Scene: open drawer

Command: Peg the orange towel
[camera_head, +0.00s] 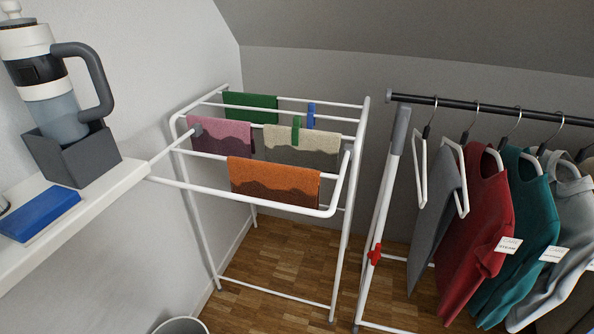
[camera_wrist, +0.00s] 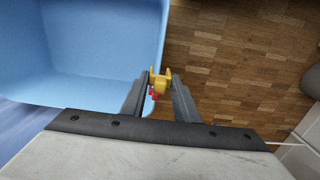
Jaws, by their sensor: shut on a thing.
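The orange towel (camera_head: 275,186) hangs over the front rod of the white drying rack (camera_head: 240,199) in the head view. No peg shows on it. A green peg (camera_head: 296,129) sits on the beige towel (camera_head: 325,149), and a blue peg (camera_head: 310,116) stands on a rod behind it. In the wrist view my gripper (camera_wrist: 160,86) is shut on a yellow peg (camera_wrist: 161,77), held between the fingertips near the rim of a light blue bin (camera_wrist: 85,50). A small red piece (camera_wrist: 153,94) shows just below the peg; I cannot tell what it is. My gripper is outside the head view.
A pink towel (camera_head: 220,139) and a green towel (camera_head: 250,106) hang farther back. A clothes rail (camera_head: 395,150) with hung garments stands at the right. A white shelf (camera_head: 85,200) juts from the left wall. Wooden floor (camera_wrist: 240,70) beside the bin is clear.

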